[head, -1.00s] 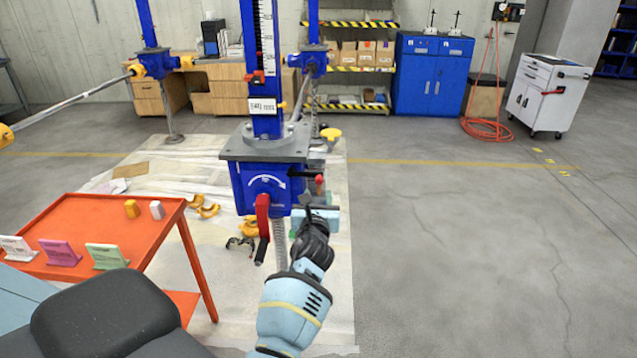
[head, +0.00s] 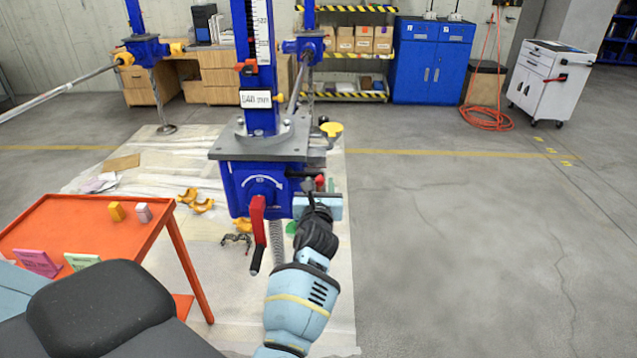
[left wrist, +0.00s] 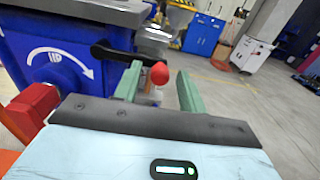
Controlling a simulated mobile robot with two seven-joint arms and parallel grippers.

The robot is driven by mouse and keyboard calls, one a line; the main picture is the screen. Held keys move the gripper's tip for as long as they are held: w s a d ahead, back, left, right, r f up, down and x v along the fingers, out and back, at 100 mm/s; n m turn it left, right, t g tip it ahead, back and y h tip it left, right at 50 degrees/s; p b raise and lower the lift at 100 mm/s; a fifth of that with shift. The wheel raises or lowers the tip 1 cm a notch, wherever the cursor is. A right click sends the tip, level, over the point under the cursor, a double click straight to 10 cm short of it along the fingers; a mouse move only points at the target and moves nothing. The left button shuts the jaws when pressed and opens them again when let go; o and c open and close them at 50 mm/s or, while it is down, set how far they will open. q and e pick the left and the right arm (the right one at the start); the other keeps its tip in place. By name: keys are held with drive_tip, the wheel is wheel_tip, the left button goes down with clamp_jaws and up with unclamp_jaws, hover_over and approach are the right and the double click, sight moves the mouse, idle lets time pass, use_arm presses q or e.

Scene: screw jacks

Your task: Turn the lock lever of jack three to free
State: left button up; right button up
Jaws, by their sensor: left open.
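The nearest blue jack (head: 262,185) stands in the middle of the head view; I cannot read a jack number on it. Its lock lever (left wrist: 118,54) is black with a red ball knob (left wrist: 159,74), and the knob also shows in the head view (head: 320,182). My left gripper (head: 319,196) is beside the jack's right side. In the left wrist view its two green fingers (left wrist: 162,88) are open, with the red knob between them in the picture, nearer the left finger. I cannot tell whether they touch it. My right gripper is out of view.
A red crank (head: 257,220) with a black grip hangs on the jack's front, left of my gripper. An orange table (head: 90,225) stands at the left. Other blue jacks (head: 145,48) stand behind. The floor (head: 450,230) at the right is clear.

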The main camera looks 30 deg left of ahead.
use_arm(q)
drive_tip(key=shift+r, duration=0.1)
clamp_jaws()
idle(0.3)
drive_tip(key=shift+w, duration=0.1)
